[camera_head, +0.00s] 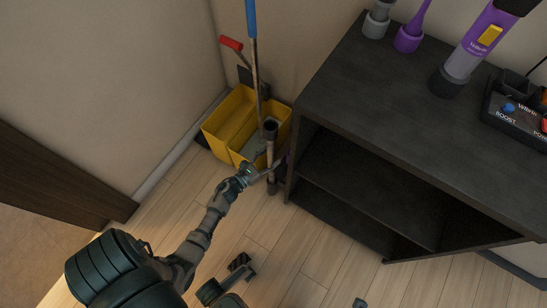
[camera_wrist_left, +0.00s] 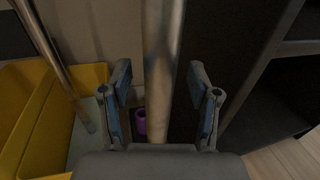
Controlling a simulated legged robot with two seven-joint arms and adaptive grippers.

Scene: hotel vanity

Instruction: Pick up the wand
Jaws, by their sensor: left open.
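The wand (camera_head: 270,152) is a grey-brown tube standing upright on the floor between the yellow bucket and the dark cabinet. My left gripper (camera_head: 260,172) reaches to it from the lower left, low on the tube. In the left wrist view the wand (camera_wrist_left: 160,70) runs up through the space between my two open fingers (camera_wrist_left: 161,105), with a gap on each side, so it is not gripped. Its lower part is hidden behind the gripper's body there.
The yellow mop bucket (camera_head: 216,126) with a blue-topped mop handle (camera_head: 251,20) stands close left of the wand. The dark cabinet (camera_head: 345,95) with open shelves is close on the right. A purple vacuum (camera_head: 480,40) stands on top. Floor in front is mostly clear.

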